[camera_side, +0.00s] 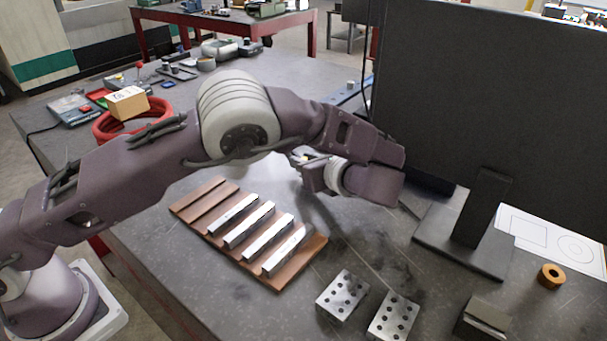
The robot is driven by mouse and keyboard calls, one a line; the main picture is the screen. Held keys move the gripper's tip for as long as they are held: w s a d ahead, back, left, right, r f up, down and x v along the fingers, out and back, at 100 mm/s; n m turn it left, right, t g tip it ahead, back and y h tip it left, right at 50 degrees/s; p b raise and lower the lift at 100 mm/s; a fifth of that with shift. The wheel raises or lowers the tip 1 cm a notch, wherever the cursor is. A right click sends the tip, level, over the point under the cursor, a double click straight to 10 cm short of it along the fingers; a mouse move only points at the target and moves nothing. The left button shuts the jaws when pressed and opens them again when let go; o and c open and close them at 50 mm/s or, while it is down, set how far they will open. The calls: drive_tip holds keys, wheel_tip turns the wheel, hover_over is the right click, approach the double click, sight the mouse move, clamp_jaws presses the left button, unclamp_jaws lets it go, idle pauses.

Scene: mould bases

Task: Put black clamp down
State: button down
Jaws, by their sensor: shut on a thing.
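My gripper (314,176) is at the end of my bent wrist, above the grey table to the right of the brown board. It is seen only in part, and its fingertips are mostly hidden by my own arm. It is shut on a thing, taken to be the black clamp. The clamp itself cannot be made out, so its tilt and height above the table cannot be told.
The brown board (188,210) holds several silver bars (287,250). Two drilled metal blocks (342,295) (393,317) and a dark stepped block (483,320) stand in front. A large dark panel (490,90) rises at right, near a paper (555,240) and an orange ring (551,276).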

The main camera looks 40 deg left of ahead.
drive_tip(key=shift+f, duration=1.9)
drive_tip(key=c, duration=1.3)
unclamp_jaws()
drive_tip(key=shift+o, duration=0.2)
drive_tip(key=shift+d+r, duration=0.1)
drive_tip(key=shift+r, duration=0.1)
drive_tip(key=v, duration=1.1)
drive_tip(key=shift+s+d+r, duration=0.1)
drive_tip(key=shift+s+d, duration=0.1)
drive_tip(key=shift+d, duration=0.15)
